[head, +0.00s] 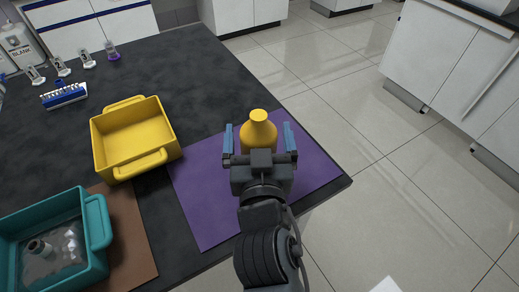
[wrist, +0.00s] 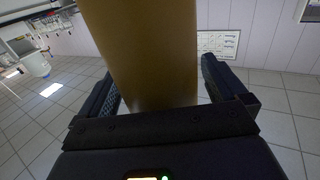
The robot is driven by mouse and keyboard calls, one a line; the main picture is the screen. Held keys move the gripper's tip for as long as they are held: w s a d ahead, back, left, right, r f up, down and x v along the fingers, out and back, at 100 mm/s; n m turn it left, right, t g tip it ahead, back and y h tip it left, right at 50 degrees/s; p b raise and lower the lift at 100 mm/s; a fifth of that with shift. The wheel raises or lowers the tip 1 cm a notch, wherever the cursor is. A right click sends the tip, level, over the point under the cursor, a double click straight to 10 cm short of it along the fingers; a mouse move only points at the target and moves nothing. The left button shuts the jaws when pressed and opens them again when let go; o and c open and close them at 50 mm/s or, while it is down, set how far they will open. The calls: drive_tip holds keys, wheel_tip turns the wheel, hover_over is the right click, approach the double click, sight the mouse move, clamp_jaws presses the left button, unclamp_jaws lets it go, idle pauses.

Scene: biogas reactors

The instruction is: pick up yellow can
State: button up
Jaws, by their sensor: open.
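The yellow can (head: 259,132) has a narrowed neck and a flat top. It stands upright at the purple mat (head: 207,190), near the table's right edge. My gripper (head: 259,140) is open, with one blue-padded finger on each side of the can. In the wrist view the can (wrist: 145,50) fills the space between the two fingers (wrist: 165,90). A small gap shows at the right finger; whether the left finger touches it I cannot tell. The can's lower part is hidden behind my gripper in the head view.
A yellow handled bin (head: 103,150) stands left of the mat. A teal bin (head: 97,222) with clear contents sits on a brown mat (head: 133,255). A blue rack (head: 65,96) and small containers stand farther back. The dark table (head: 190,60) is bare behind the mat.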

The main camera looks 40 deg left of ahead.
drive_tip(key=shift+w+a, duration=0.2)
drive_tip(key=shift+c, duration=0.3)
drive_tip(key=c, duration=1.2)
